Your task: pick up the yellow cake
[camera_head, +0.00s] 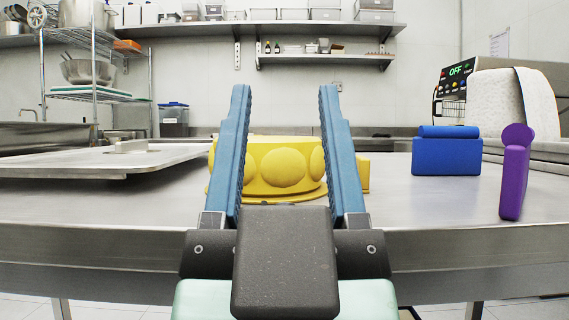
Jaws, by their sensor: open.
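The yellow cake (283,168) is a round shape with large round bumps on its side, standing on the steel table behind my gripper. My gripper (285,95) is open, with its two blue fingers pointing up in the picture. The cake shows between the fingers, and the fingers hide parts of its left and right sides. A yellow block-like part (363,172) shows just right of the right finger; I cannot tell if it belongs to the cake. I cannot tell whether the fingers touch the cake.
The steel table (440,214) carries a metal tray (60,163) at left. A blue block-like object (446,155) and a purple object (513,175) stand at right. A machine with a panel reading OFF (460,72) is behind them.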

